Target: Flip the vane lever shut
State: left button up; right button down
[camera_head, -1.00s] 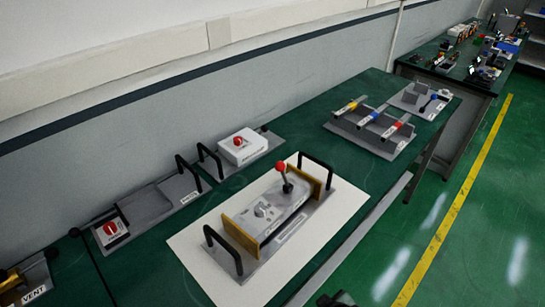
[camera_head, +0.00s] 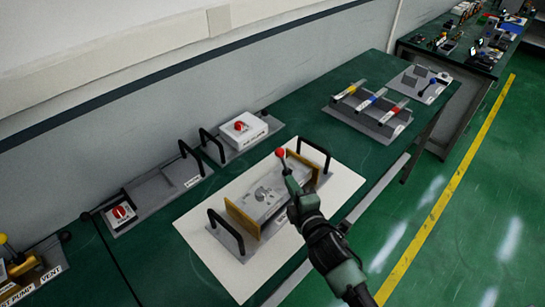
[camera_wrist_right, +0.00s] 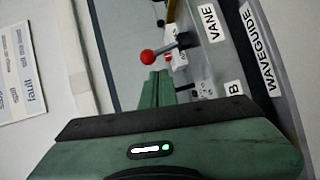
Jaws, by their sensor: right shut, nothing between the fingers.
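The vane lever has a red ball knob (camera_head: 280,153) on a dark shaft. It stands on the grey waveguide unit (camera_head: 262,196) between two yellow-brown end plates. My right gripper (camera_head: 289,176) is shut and empty, just below and in front of the knob, hiding much of the shaft in the head view. In the right wrist view the knob (camera_wrist_right: 149,57) lies just beyond the tips of the closed green fingers (camera_wrist_right: 156,82). Its shaft runs right toward the VANE label (camera_wrist_right: 208,22). I cannot tell whether finger and lever touch. My left gripper is not in view.
Black handles (camera_head: 226,233) rise at both ends of the unit, which sits on a white mat (camera_head: 200,240). A white box with a red knob (camera_head: 243,130) stands behind. A rack with coloured strips (camera_head: 370,115) is at the right rear of the green table.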

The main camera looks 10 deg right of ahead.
aim_at(283, 159)
jog(key=shift+w+a+r+n+t+y, duration=0.15)
jog(key=shift+w+a+r+n+y, duration=0.1)
jog(key=shift+a+n+y, duration=0.2)
jog(key=shift+w+a+r+n+t+y, duration=0.15)
jog(key=shift+w+a+r+n+y, duration=0.15)
jog(key=shift+n, duration=0.25)
jog(key=w+b, duration=0.1)
jog(key=w, duration=0.1)
jog(key=w+a+b, duration=0.1)
jog(key=w, duration=0.2)
jog(key=w+f+b, duration=0.1)
jog(key=w, duration=0.2)
jog(key=shift+w+a+f, duration=0.1)
jog(key=shift+w+a, duration=0.1)
jog(key=shift+w+a+b, duration=0.15)
jog(key=shift+w+b, duration=0.2)
jog(key=shift+w, duration=0.3)
